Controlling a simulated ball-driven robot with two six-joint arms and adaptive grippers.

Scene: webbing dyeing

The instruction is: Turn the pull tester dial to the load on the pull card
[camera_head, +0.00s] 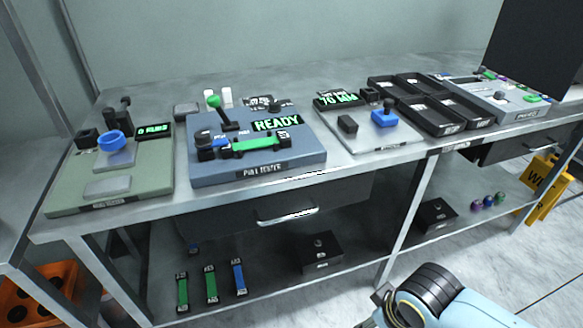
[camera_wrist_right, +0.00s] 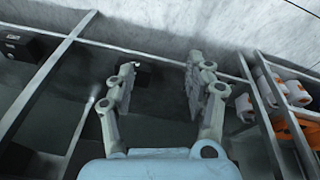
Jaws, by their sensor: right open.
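The pull tester (camera_head: 310,160) is a blue-grey box on the bench, left of centre in the head view, with a lit READY display (camera_head: 276,123). A dark round knob (camera_head: 203,137), which looks like the dial, sits on its left side; its setting is too small to read. A green-tipped lever (camera_head: 214,102) stands behind it. A green webbing strip (camera_head: 258,144) lies across the front between dark clamps. A small dark card with pale print (camera_head: 257,101) stands at the back; I cannot read it. My right gripper (camera_wrist_right: 160,82) is open and empty, away from the tester. My left gripper is not in view.
A green station with a blue knob (camera_head: 110,140) is at the left. A grey station with a blue-knobbed lever (camera_head: 383,116), black trays (camera_head: 430,124) and another panel are at the right. A drawer handle (camera_head: 287,216) sticks out below. The lower shelf holds webbing strips and black boxes.

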